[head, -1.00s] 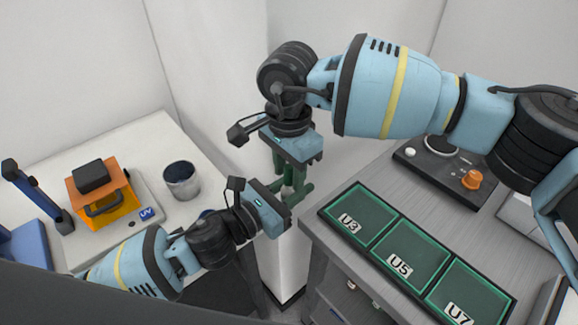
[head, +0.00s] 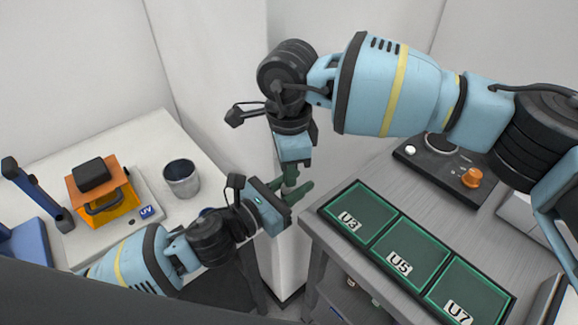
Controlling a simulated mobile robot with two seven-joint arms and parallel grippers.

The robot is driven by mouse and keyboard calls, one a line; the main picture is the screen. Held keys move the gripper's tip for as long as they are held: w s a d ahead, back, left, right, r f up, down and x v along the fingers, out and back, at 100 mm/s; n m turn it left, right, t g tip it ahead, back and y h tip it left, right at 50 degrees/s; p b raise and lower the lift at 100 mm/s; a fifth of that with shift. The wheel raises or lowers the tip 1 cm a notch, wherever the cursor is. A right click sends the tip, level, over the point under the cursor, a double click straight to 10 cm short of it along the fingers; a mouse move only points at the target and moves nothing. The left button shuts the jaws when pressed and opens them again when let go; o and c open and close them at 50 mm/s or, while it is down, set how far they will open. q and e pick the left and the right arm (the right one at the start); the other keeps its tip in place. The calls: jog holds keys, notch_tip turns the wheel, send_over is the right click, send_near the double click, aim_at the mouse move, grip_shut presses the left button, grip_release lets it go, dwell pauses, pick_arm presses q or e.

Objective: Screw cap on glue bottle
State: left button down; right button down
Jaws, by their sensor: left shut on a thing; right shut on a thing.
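My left gripper (head: 296,191) comes in from the lower left and its green fingers are shut around the glue bottle (head: 289,190). Only a small pale bit of the bottle shows between the fingers. My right gripper (head: 291,172) points down from above, directly over the left one. Its green fingers are shut at the top of the bottle, where the cap is hidden by them. I cannot see the thread or how the cap sits on it. The two grippers nearly meet, over the gap between the two tables.
The left white table (head: 135,145) holds a metal cup (head: 181,178) and an orange UV box (head: 103,197). The right grey table (head: 350,165) holds a tray with green compartments marked U3 (head: 362,213), U5 (head: 411,254) and U7 (head: 467,293), and a dark device with an orange knob (head: 472,178).

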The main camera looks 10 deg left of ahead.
jog(key=m, duration=0.2)
jog(key=shift+m, duration=0.4)
jog(key=c, duration=1.3)
grip_release()
jog(key=shift+c, duration=0.2)
jog(key=shift+r, duration=2.25)
jog(key=n, duration=0.2)
jog(key=r+n, duration=0.1)
jog(key=shift+r+n, duration=0.3)
jog(key=shift+n, duration=0.1)
jog(key=r+n, duration=0.1)
jog(key=n, duration=0.1)
jog(key=r+n, duration=0.1)
jog(key=n, duration=0.1)
jog(key=shift+n, duration=0.4)
